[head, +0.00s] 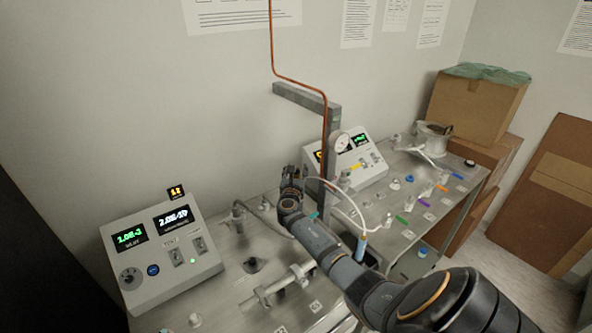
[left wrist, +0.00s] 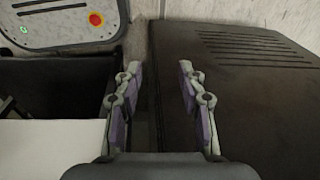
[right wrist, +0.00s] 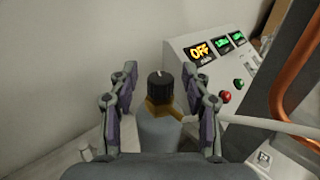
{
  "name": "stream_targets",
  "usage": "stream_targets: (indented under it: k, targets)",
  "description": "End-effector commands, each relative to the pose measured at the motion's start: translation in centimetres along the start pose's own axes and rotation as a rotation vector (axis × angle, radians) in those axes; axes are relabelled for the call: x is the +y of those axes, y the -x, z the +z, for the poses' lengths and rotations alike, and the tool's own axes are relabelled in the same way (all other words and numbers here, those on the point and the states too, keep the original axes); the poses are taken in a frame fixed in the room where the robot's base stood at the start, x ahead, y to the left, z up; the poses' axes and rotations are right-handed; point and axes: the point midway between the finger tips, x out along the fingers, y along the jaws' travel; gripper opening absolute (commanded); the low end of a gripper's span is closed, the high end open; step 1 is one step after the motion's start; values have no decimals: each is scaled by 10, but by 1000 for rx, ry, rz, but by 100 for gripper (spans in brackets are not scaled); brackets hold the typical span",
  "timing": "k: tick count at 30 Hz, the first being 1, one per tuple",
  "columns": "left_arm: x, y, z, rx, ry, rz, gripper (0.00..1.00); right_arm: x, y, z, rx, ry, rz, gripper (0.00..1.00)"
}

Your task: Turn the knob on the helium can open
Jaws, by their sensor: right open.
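The helium can (right wrist: 158,135) is a grey cylinder with a brass valve (right wrist: 163,107) and a black knob (right wrist: 160,86) with a white mark on top. The right wrist view shows them. My right gripper (right wrist: 161,78) is open, with one finger on each side of the knob and a visible gap on both sides. In the head view my right gripper (head: 291,180) is at the back of the bench, and I cannot make out the can there. My left gripper (left wrist: 160,78) is open and empty, far from the can and outside the head view.
A control box with an "OFF" display (right wrist: 202,52) stands right of the can. A copper pipe (right wrist: 300,75) and a grey post (head: 333,115) rise close by. A second control box (head: 160,250) is at the left. Dark casing (left wrist: 240,80) lies under my left gripper.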

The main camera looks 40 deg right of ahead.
Motion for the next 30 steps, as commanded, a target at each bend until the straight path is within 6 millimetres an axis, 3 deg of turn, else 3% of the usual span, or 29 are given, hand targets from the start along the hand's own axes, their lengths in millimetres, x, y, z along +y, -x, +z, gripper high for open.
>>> stream_targets:
  k: [8, 19, 23, 30]
  targets:
    - [0, 1, 21, -31, -1, 1, 40, 0, -2, 0, 0, 1, 0, 48]
    - [0, 1, 21, -33, -1, 1, 40, 0, -2, 0, 0, 1, 0, 0]
    - [1, -3, 20, -30, -1, 1, 40, 0, -2, -1, -1, -1, -16, 0]
    - [3, -31, 22, -27, -1, 0, 40, 1, -3, -5, -2, -4, -222, 0]
